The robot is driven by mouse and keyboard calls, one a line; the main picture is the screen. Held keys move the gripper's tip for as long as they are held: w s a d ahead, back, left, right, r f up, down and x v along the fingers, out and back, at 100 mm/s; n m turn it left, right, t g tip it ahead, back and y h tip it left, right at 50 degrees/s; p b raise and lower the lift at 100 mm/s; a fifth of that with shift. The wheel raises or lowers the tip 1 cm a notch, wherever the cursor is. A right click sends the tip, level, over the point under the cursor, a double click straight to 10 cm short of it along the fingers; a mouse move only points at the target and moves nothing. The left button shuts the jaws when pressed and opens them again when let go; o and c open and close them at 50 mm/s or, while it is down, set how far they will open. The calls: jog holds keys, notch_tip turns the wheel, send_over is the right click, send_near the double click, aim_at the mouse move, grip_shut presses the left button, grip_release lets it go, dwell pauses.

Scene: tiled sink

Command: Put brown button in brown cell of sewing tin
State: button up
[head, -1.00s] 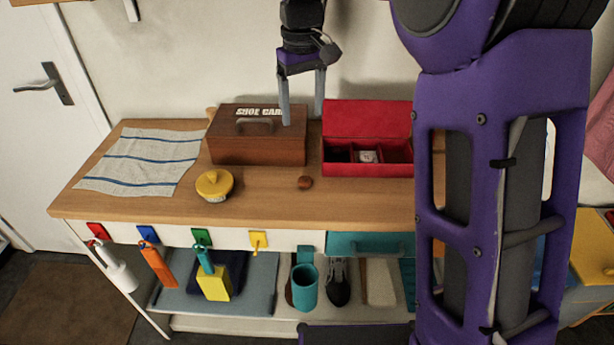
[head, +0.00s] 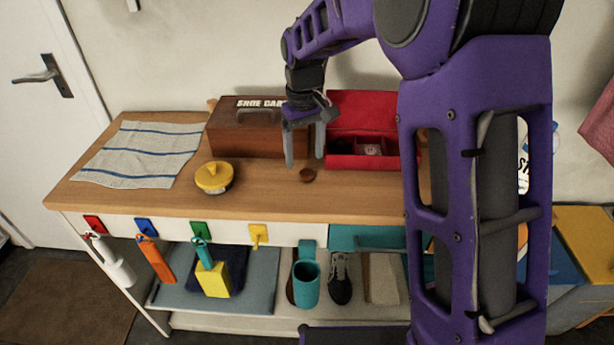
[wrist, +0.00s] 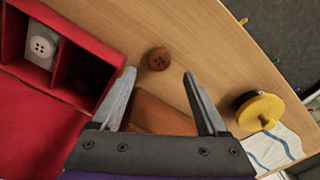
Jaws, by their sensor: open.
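The brown button (head: 307,175) lies flat on the wooden bench top, and its holes show in the wrist view (wrist: 158,59). The sewing tin (head: 358,163) is the open red box right of and behind it, lid raised. In the wrist view the tin (wrist: 40,125) shows a cell with a white button (wrist: 42,47) and a dark cell (wrist: 82,83) with something dark inside. I cannot tell which cell is brown. My gripper (head: 305,161) is open and empty, fingers pointing down over the button, which appears between and just beyond the fingertips in the wrist view.
A brown shoe care box (head: 235,140) stands close behind and left of my gripper. A yellow-lidded round tin (head: 213,177) and a striped cloth (head: 140,155) lie to the left. The bench top in front of the button is clear.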

aim_at(306, 171)
notch_tip(306, 171, down, 4)
jog(key=shift+d+b, duration=0.15)
jog(key=shift+b, duration=0.15)
grip_shut()
